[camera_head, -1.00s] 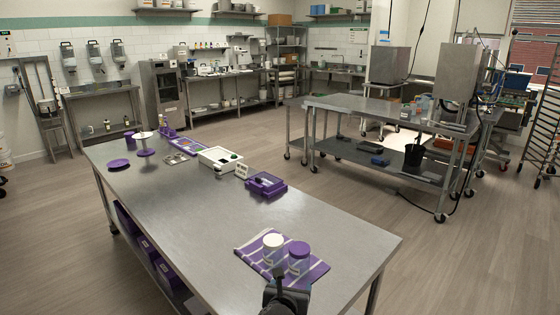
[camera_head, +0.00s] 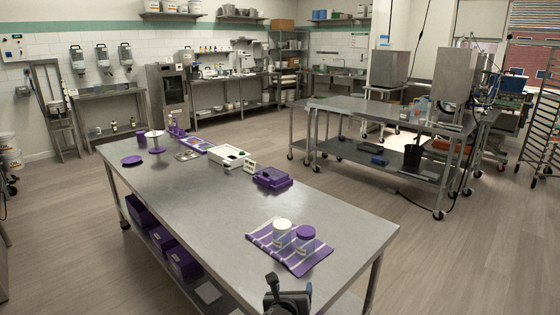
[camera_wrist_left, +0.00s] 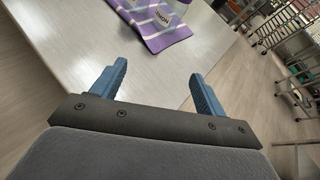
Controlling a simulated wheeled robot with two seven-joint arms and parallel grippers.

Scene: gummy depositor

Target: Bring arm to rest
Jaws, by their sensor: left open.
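My left gripper (camera_head: 288,297) is at the bottom of the head view, by the near edge of the steel table (camera_head: 190,205). In the left wrist view the left gripper (camera_wrist_left: 158,85) has its two blue fingers wide apart with nothing between them. Beyond the fingers lies a purple striped cloth (camera_wrist_left: 152,25) on the table. In the head view that cloth (camera_head: 262,238) bears a white-lidded jar (camera_head: 282,234) and a purple-lidded jar (camera_head: 305,240), both upright and apart from the gripper. My right gripper is not in view.
A purple box (camera_head: 273,178), a white tray (camera_head: 228,158) and a purple disc (camera_head: 132,160) stand farther along the table. Purple bins (camera_head: 185,262) sit on its lower shelf. Another steel table (camera_head: 375,112) stands at the back right. The floor between the tables is clear.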

